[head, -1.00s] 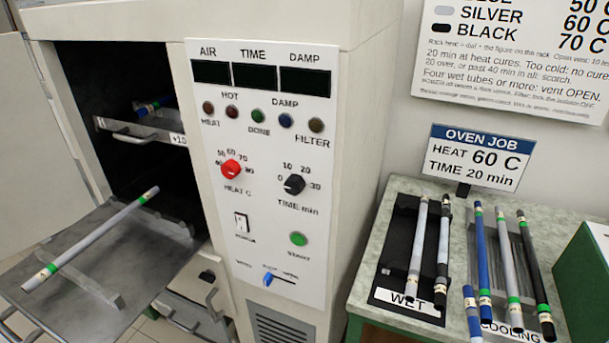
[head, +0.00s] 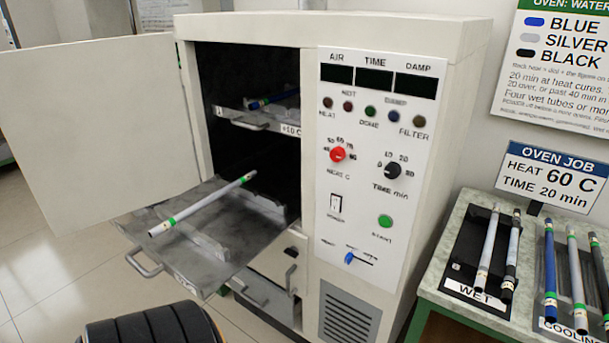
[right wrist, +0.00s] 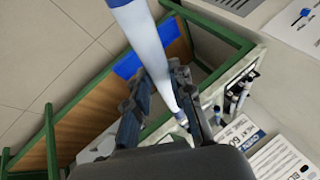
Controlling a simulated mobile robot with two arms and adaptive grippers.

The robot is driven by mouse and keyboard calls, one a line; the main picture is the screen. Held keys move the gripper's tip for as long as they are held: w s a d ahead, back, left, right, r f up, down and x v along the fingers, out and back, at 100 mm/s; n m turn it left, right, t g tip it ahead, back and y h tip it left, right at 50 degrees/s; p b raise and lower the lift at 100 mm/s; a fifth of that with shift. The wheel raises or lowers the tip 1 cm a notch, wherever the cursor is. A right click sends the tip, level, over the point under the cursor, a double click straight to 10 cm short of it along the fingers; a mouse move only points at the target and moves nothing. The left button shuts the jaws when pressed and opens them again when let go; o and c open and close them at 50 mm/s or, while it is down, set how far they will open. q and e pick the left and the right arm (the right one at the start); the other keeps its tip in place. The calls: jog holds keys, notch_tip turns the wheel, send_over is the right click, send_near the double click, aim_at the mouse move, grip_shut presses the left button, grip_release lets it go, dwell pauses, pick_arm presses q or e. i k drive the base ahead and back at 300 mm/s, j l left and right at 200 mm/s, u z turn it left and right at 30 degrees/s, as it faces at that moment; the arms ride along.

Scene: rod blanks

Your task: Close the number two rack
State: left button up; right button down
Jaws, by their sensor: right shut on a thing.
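In the head view the oven stands with its door open. A lower rack (head: 190,262) is pulled far out; its front label is too oblique to read. A silver rod (head: 205,203) with green bands lies across it. An upper rack (head: 236,113) sits further in and holds a blue rod (head: 275,98). I cannot tell from the labels which rack is number two. Neither gripper shows in the head view.
The oven door (head: 100,130) swings out at left. The control panel (head: 375,170) is right of the opening. A table at right has a black wet holder (head: 468,262) and a cooling holder with several rods. A green frame (right wrist: 50,140) is under the right gripper.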

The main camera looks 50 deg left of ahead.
aim_at(252, 225)
jog(key=j+z, duration=0.15)
jog(key=z, duration=0.3)
jog(key=j+z, duration=0.15)
jog(key=z, duration=0.3)
jog(key=k+z, duration=0.15)
jog(key=z, duration=0.3)
jog(key=k+j+z, duration=0.1)
jog(key=z, duration=0.3)
jog(key=k+j, duration=0.3)
jog(key=k, duration=0.25)
jog(key=k+j, duration=0.3)
jog(key=k, duration=0.25)
jog(key=k+j+u, duration=0.1)
jog(key=k+j, duration=0.15)
jog(key=k, duration=0.25)
